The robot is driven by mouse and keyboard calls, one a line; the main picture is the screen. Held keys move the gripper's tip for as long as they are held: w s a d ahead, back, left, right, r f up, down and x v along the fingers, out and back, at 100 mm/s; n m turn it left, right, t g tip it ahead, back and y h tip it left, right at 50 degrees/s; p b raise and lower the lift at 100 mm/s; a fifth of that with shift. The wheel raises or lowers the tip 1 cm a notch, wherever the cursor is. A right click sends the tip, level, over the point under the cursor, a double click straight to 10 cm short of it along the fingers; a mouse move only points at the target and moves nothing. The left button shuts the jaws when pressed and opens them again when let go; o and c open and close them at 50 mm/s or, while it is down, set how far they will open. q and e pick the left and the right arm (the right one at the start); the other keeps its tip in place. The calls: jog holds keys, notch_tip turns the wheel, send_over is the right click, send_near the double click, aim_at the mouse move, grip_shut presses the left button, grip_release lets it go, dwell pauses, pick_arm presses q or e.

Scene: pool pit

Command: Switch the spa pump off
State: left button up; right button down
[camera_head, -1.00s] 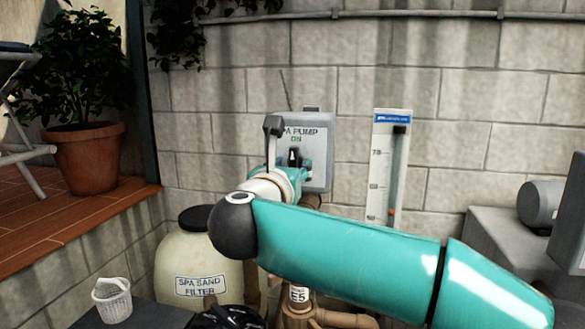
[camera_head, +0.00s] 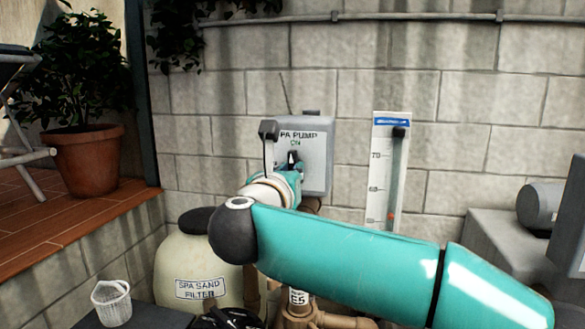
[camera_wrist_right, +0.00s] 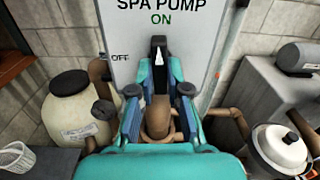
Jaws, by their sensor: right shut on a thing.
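The spa pump switch box (camera_head: 318,160) is a grey box on the block wall, lettered SPA PUMP and ON. It also fills the top of the right wrist view (camera_wrist_right: 195,70), where OFF is marked at the left. Its black knob (camera_wrist_right: 158,52) has a white pointer that points up at ON. My right gripper (camera_wrist_right: 159,85) is at the box face with its teal fingers on both sides of the knob, shut on it. In the head view my right gripper (camera_head: 292,168) is partly hidden by its own wrist. My left gripper is not in view.
A spa sand filter tank (camera_head: 195,265) stands below left, with a white basket (camera_head: 112,302) beside it. A flow gauge (camera_head: 385,170) is on the wall right of the box. Brown pipes (camera_head: 300,315) run below my arm. A grey motor (camera_head: 540,204) sits at the right.

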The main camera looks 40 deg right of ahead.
jog(key=n+p, duration=0.2)
jog(key=n, duration=0.2)
jog(key=n+p, duration=0.2)
jog(key=n, duration=0.2)
jog(key=n+p, duration=0.3)
jog(key=shift+r+n, duration=0.25)
jog(key=shift+n, duration=0.15)
jog(key=n, duration=0.6)
jog(key=shift+f, duration=0.35)
jog(key=c, duration=1)
grip_release()
jog(key=shift+w, duration=0.1)
jog(key=shift+c, duration=0.2)
jog(key=shift+a, duration=0.15)
jog(key=b+v, duration=0.1)
jog(key=v, duration=0.6)
